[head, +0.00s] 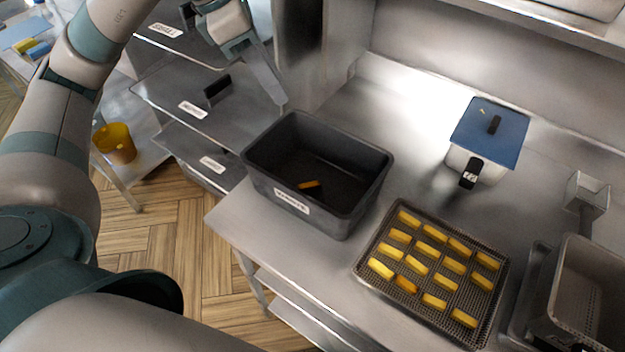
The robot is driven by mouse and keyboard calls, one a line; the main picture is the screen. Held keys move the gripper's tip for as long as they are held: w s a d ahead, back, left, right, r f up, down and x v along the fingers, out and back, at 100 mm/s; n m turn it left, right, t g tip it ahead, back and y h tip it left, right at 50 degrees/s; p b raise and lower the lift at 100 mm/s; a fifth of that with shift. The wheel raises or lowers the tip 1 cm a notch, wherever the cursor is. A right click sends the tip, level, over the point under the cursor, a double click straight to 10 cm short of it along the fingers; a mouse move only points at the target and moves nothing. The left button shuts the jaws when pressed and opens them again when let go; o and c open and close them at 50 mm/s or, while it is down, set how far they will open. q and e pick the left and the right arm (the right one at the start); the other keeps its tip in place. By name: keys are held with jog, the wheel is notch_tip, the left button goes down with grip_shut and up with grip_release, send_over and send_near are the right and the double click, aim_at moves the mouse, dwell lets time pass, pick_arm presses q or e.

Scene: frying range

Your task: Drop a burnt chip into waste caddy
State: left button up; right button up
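The waste caddy (262,181), a dark grey open bin with a white label, stands on the steel counter. One orange-brown chip (310,184) lies inside on its floor. A mesh tray (369,263) to the right holds several yellow chips in rows; one chip (405,284) in the front row looks more orange. My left gripper (281,101) hangs at the top, its tip in front of the shelves and just above the caddy's back left rim in the picture. Only one long finger shows clearly, so its opening is unclear; no chip shows at it. My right gripper is out of view.
A white container with a blue lid (491,128) stands at the back right. A fryer basket (585,290) is at the right edge. Labelled steel shelves (165,97) stand left of the counter. The counter behind the mesh tray is clear.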

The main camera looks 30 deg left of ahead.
pick_arm(q)
jog(key=v, duration=0.5)
jog(key=shift+b, duration=0.35)
dwell(0.7)
